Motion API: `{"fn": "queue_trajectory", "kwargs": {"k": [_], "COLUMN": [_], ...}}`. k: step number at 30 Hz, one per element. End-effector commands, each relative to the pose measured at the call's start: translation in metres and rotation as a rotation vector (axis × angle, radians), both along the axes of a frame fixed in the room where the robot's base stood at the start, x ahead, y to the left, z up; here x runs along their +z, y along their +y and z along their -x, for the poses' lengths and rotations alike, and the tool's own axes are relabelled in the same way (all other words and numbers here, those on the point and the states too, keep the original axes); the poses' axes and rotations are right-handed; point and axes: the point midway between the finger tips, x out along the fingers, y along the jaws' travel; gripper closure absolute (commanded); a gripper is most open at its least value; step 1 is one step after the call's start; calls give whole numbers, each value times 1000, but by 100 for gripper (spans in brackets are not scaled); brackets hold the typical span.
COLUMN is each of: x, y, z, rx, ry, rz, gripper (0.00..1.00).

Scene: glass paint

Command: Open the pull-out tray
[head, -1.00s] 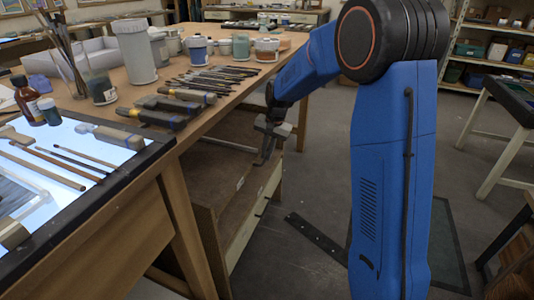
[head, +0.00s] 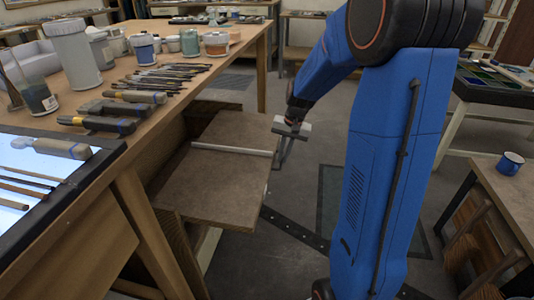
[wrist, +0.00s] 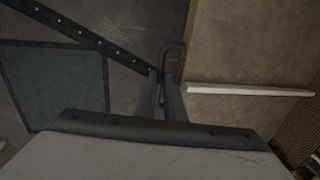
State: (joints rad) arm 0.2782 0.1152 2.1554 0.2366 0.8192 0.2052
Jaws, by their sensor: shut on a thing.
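The pull-out tray (head: 215,192) is a flat brown board under the workbench. It stands well out from the bench toward the right. In the wrist view the tray (wrist: 235,45) fills the right side, with its front edge beside my fingers. My gripper (head: 281,160) is at the tray's outer edge. In the wrist view my gripper (wrist: 162,102) is shut on a thin dark handle (wrist: 173,55) at that edge. The fingers hide part of the handle.
A pale bar (head: 231,150) lies across the tray. The workbench (head: 190,103) above carries jars, brushes and tools. A dark perforated strip (head: 294,231) lies on the floor. A table with a blue mug (head: 510,163) stands at the right. Floor beyond the tray is open.

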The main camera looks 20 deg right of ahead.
Motion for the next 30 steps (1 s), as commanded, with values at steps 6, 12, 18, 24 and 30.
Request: {"fn": "queue_trajectory", "kwargs": {"k": [6,12,18,24,30], "x": [1,1,1,0,1], "y": [-19,-23,-23,-23,-23], "z": [13,16,16,16,16], "rx": [-2,1,1,1,0], "ry": [0,0,-1,-1,-1], "rz": [0,0,1,1,1], "gripper": [100,100,100,83,83]}}
